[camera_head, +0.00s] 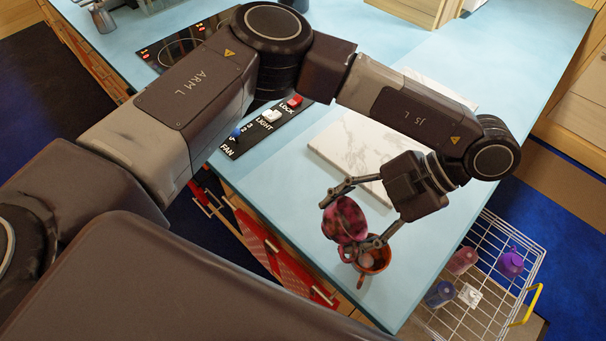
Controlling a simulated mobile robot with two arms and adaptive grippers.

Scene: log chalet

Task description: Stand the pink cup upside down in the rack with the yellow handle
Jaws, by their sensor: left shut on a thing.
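My left gripper (338,226) is shut on a pink cup (345,219) with a dark pattern, near the front edge of the blue counter. The cup is tilted; which way its mouth faces is hard to tell. An orange cup (378,261) is just below and to the right of it, partly covered by the lower finger; I cannot tell whether they touch. The wire rack (478,310) with the yellow handle (530,305) is at the lower right, beyond the counter's edge. My right gripper is not in view.
The rack holds a purple cup (511,263), a pinkish cup (463,260), a blue cup (440,293) and a small white item (469,295). A marble board (345,150) lies on the counter (270,185). A switch panel (262,125) and a cooktop (187,46) are further back.

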